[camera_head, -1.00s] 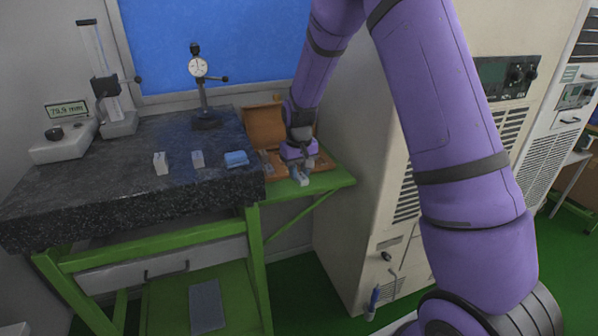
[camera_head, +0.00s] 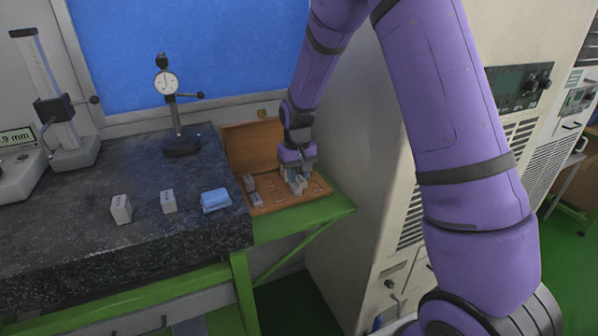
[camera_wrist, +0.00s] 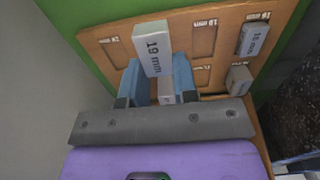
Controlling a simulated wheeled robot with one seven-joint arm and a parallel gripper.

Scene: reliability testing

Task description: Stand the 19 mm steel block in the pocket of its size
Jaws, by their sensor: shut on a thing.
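My gripper (camera_head: 296,186) is shut on the steel block (camera_wrist: 158,58), whose side reads "19 mm" in the wrist view. The block sits between the blue fingers (camera_wrist: 156,82) and is over the wooden case. The case (camera_head: 320,188) lies open on the green side shelf; in the wrist view its tray (camera_wrist: 178,40) shows several recessed pockets with small labels, such as an empty pocket (camera_wrist: 203,40) right of the block. Whether the block's lower end touches the case is hidden.
Two other blocks (camera_wrist: 253,40) (camera_wrist: 239,80) sit in the tray's right side. The case lid (camera_head: 250,146) stands open behind. On the granite plate (camera_head: 80,240) are two blocks (camera_head: 121,209) (camera_head: 168,201), a blue cloth (camera_head: 215,200) and a dial gauge stand (camera_head: 180,145). A beige cabinet (camera_head: 375,160) stands close right.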

